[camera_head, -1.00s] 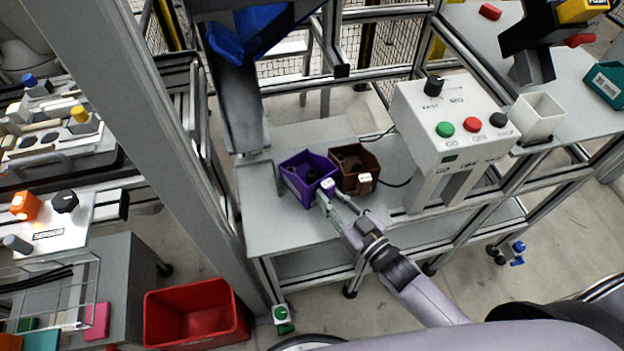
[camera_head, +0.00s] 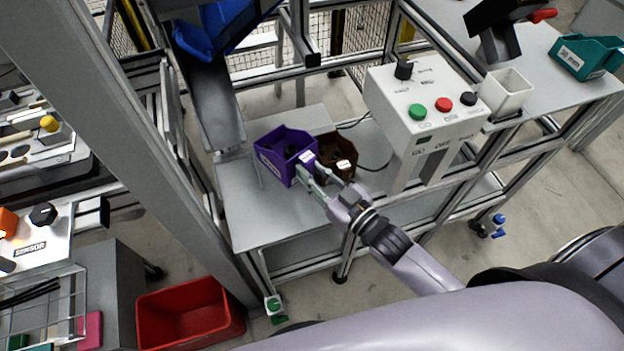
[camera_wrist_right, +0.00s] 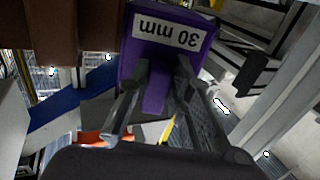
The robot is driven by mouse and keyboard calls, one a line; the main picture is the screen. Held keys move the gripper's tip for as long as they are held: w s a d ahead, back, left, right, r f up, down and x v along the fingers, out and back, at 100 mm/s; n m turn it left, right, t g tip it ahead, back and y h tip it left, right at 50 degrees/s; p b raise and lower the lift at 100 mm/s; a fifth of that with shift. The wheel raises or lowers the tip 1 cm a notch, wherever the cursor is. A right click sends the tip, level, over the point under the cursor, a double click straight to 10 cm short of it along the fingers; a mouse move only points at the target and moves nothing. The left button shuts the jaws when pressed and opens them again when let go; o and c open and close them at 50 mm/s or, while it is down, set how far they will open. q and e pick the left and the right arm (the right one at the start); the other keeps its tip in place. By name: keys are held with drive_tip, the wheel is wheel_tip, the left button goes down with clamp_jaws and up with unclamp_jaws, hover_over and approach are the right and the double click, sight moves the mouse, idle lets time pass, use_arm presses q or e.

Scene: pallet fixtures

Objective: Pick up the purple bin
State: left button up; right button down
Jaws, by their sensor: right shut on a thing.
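The purple bin (camera_head: 271,160) is at the left of the grey shelf table, with dark contents inside. In the right wrist view the purple bin (camera_wrist_right: 189,50) shows its front with a "30 mm" label, upside down in that picture. My right gripper (camera_head: 306,175) is at the bin's front right side. In the right wrist view the fingers of my right gripper (camera_wrist_right: 165,72) are shut on the front wall, below the label. I cannot tell clearly whether the bin is clear of the table. My left gripper is in no view.
A brown bin (camera_head: 338,168) stands close to the right of the purple bin. A control box (camera_head: 425,105) with green, red and black buttons stands further right. A dark chute (camera_head: 212,105) comes down behind. The front of the grey table (camera_head: 262,222) is bare. A red crate (camera_head: 190,315) is on the floor.

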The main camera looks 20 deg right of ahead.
wheel_tip(320, 180, up, 19)
drive_tip(key=p, duration=0.7)
idle(0.3)
